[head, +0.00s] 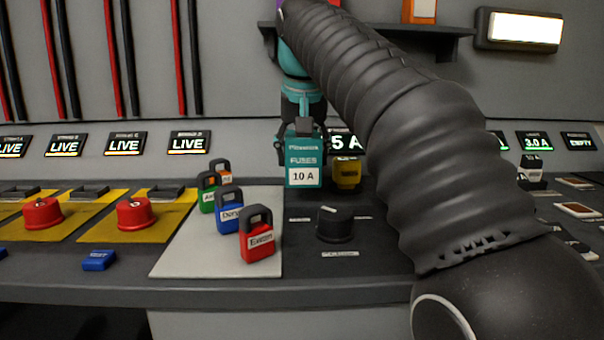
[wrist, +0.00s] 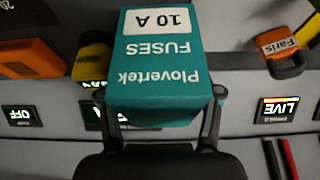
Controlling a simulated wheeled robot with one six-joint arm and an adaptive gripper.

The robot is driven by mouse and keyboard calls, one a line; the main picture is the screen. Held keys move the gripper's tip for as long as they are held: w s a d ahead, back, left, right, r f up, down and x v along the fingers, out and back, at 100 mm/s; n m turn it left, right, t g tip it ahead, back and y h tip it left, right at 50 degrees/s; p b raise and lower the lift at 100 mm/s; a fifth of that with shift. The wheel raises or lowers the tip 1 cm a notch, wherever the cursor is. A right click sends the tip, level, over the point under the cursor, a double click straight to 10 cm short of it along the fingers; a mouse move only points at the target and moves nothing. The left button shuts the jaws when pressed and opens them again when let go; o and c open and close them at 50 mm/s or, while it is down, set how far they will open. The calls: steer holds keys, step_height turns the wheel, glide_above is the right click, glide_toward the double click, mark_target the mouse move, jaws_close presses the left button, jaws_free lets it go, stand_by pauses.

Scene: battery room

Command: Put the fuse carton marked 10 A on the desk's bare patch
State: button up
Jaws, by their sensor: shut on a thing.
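The teal fuse carton marked 10 A (head: 304,162) is upright in my gripper (head: 304,130), in front of the rear display row. It also fills the middle of the wrist view (wrist: 160,62), upside down there, with a finger of my gripper (wrist: 158,105) on each side. Whether its base touches the desk is not clear. The desk (head: 330,285) has a light grey patch (head: 190,252). Padlocks stand along its right and back part: red (head: 260,244), blue (head: 229,216), green (head: 207,198) and orange (head: 226,179). The patch's front left is clear.
A black knob (head: 334,224) stands in front of the carton, with a yellow device (head: 346,172) to its right. Red buttons (head: 134,213) on yellow plates and a blue tag (head: 99,260) lie left. A shelf (head: 420,30) hangs behind my arm.

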mark_target(303, 172)
steer(key=shift+f+b, duration=0.6)
steer(key=shift+f, duration=1.05)
steer(key=shift+f, duration=0.15)
steer(key=o, duration=1.6)
steer(key=p+v, duration=0.4)
steer(key=v, duration=0.8)
steer(key=shift+p, duration=0.3)
